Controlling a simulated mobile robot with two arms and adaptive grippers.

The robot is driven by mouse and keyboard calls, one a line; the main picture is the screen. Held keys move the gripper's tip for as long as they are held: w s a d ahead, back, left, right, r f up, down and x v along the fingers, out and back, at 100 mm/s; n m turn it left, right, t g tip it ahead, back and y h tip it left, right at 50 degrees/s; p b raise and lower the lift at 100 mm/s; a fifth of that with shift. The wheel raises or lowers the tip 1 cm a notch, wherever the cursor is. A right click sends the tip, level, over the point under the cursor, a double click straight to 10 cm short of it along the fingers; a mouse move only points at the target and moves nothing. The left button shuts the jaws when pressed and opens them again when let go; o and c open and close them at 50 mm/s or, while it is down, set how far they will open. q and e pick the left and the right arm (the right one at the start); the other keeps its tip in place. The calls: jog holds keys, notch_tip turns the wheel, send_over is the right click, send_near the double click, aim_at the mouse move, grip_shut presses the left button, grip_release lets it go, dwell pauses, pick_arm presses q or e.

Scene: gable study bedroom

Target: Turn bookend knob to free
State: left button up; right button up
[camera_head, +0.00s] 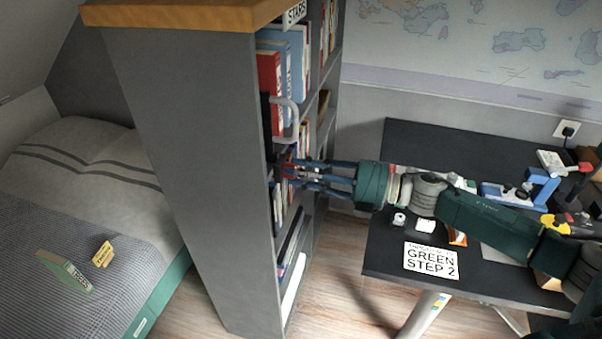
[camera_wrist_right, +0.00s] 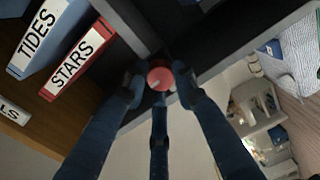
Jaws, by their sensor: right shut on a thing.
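A small red knob (camera_wrist_right: 160,78) shows in the middle of the right wrist view, in front of a dark surface. In the head view the knob (camera_head: 289,168) is a small red patch at the bookcase's open side, partly covered by fingers. My right gripper (camera_head: 297,174) reaches in from the right, its blue fingers closed around the knob; they also surround it in the wrist view (camera_wrist_right: 160,90). A dark upright part with a grey handle (camera_head: 290,120) stands just above the gripper; I cannot tell whether it is the bookend. My left gripper is not in view.
The tall grey bookcase (camera_head: 185,150) holds a red book (camera_head: 268,80) and blue ones. The wrist view shows books marked STARS (camera_wrist_right: 78,62) and TIDES (camera_wrist_right: 38,38). A black desk (camera_head: 400,150) with several items stands right, a bed (camera_head: 90,190) left.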

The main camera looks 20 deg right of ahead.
jog(key=shift+f, duration=0.15)
jog(key=o, duration=1.2)
jog(key=shift+w, duration=0.1)
jog(key=shift+c, duration=0.2)
jog(key=v, duration=1.2)
